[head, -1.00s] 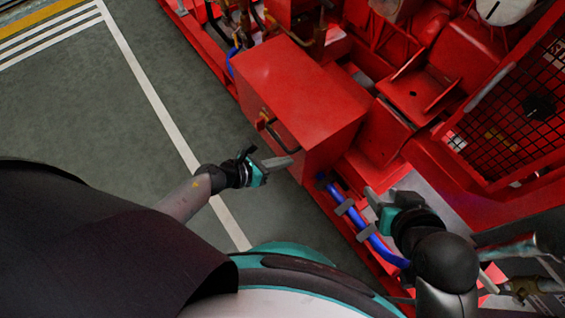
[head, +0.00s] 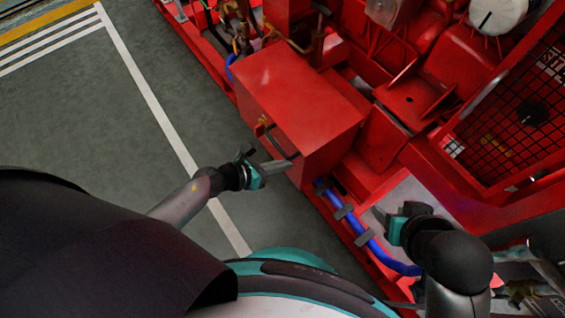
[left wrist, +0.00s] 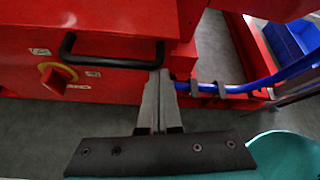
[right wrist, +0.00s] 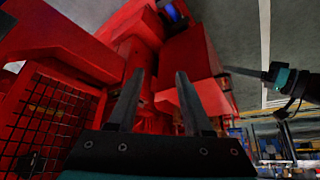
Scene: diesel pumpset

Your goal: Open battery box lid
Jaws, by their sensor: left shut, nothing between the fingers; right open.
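The red battery box (head: 300,100) stands at the near edge of the red pumpset, its flat lid (head: 305,98) down. A dark bar handle (head: 282,146) is on its front face; it also shows in the left wrist view (left wrist: 105,60), above a yellow-and-red rotary knob (left wrist: 58,77). My left gripper (head: 284,164) is shut and empty, its fingertips just by the handle's right end in the left wrist view (left wrist: 158,74); I cannot tell whether they touch. My right gripper (head: 385,213) is open and empty, right of the box; its spread fingers show in the right wrist view (right wrist: 157,76).
Blue hoses (head: 362,232) run along the red base rail below and right of the box. A black mesh guard (head: 515,115) stands at the right. Open grey floor (head: 110,120) with white lines lies to the left.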

